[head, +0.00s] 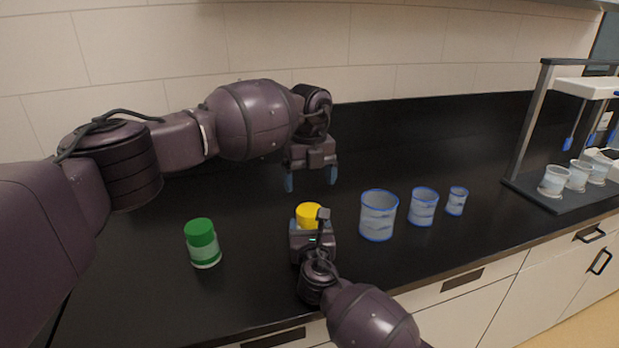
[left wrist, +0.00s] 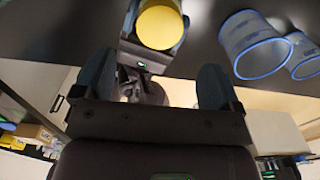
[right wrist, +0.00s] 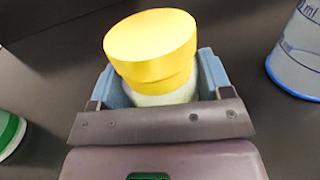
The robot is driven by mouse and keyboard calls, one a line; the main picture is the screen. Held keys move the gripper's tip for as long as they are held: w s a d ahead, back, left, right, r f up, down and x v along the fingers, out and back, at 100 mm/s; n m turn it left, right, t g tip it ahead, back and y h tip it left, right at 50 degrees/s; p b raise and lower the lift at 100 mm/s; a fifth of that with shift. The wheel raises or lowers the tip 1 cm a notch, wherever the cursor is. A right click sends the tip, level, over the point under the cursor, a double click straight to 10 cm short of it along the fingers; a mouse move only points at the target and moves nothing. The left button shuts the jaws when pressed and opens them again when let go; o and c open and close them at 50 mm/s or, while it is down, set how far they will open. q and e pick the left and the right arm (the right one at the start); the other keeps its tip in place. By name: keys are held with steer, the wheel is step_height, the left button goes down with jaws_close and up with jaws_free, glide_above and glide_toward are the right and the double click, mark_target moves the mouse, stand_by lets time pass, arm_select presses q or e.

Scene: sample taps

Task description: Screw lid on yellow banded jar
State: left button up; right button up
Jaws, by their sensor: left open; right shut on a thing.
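The yellow banded jar (right wrist: 163,97) has a pale body and a yellow band. A yellow lid (right wrist: 150,42) rests on its top and looks slightly tilted in the right wrist view; I cannot tell whether it is threaded. The lid also shows in the head view (head: 309,212) and the left wrist view (left wrist: 160,26). My right gripper (head: 311,227) is shut around the jar's body, which it mostly hides in the head view. My left gripper (head: 311,180) is open and empty, fingers down, above and behind the lid, apart from it.
A green-lidded jar (head: 203,244) stands to the left. Blue-rimmed beakers, large (head: 378,215), medium (head: 422,207) and small (head: 456,201), stand close on the right. A tap stand (head: 533,184) with cups is at far right. The black counter (head: 150,290) is clear at front left.

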mark_target(309, 210)
arm_select(q)
steer(key=shift+f, duration=4)
steer(key=c, duration=1)
steer(key=m, duration=0.4)
steer(key=shift+m, duration=0.3)
steer(key=m, duration=0.5)
steer(key=shift+m, duration=0.3)
steer(key=m, duration=1.1)
steer(key=o, duration=1.1)
steer(key=shift+c, duration=0.2)
